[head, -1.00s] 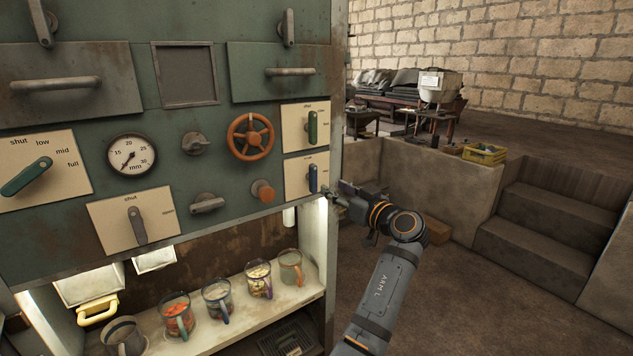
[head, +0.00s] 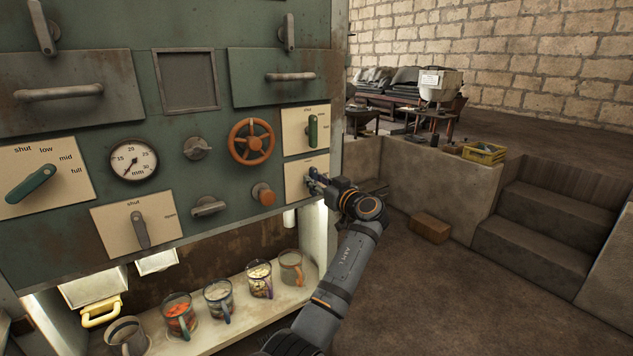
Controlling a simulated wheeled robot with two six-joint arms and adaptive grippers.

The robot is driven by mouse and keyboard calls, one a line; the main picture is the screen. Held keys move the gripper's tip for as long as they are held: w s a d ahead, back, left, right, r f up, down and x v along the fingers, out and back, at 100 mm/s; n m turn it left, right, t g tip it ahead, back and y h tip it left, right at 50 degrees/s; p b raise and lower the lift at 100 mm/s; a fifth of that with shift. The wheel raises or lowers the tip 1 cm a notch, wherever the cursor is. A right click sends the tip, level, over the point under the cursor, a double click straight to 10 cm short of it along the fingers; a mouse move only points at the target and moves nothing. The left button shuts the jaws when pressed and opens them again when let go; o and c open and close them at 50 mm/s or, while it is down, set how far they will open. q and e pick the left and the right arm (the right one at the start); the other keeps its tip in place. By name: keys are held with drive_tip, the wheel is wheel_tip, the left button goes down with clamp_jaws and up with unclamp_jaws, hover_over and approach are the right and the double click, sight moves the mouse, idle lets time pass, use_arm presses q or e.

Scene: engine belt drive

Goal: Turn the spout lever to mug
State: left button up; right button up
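The small lever with a blue handle sits on the lower cream plate (head: 294,188) at the right end of the green panel. The handle was upright earlier and is now mostly hidden behind my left gripper (head: 313,179). My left gripper is at the lever, with its fingertips against or around the handle. I cannot tell whether they are shut on it. The plate's lettering is too small to read. Below is a pale spout (head: 289,219), with a brownish mug (head: 291,266) on the lit shelf under it. My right gripper is not in view.
Just above is a green-handled lever (head: 312,131). An orange handwheel (head: 251,142) and orange knob (head: 264,194) are to the left. Several mugs stand along the shelf (head: 252,318). The floor (head: 470,300) to the right is open, with a brown block (head: 430,228) near the wall.

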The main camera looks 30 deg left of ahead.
use_arm(q)
clamp_jaws()
drive_tip(key=shift+m, duration=0.4)
drive_tip(key=m, duration=0.2)
drive_tip(key=m+p, duration=0.1)
drive_tip(key=m, duration=0.4)
drive_tip(key=shift+w+d+f+m, duration=0.1)
drive_tip(key=shift+w+d+m, duration=0.05)
drive_tip(key=shift+w+m, duration=0.15)
drive_tip(key=shift+w+f+m+p, duration=0.1)
drive_tip(key=shift+f+m+p, duration=0.1)
drive_tip(key=shift+m+p, duration=1.65)
drive_tip(key=shift+w+f+m+p, duration=0.15)
drive_tip(key=shift+m+p, duration=0.65)
drive_tip(key=shift+m, duration=2.05)
drive_tip(key=shift+s+f+m, duration=0.1)
drive_tip(key=shift+s+m, duration=0.05)
drive_tip(key=shift+m, duration=0.15)
drive_tip(key=o, duration=0.5)
unclamp_jaws()
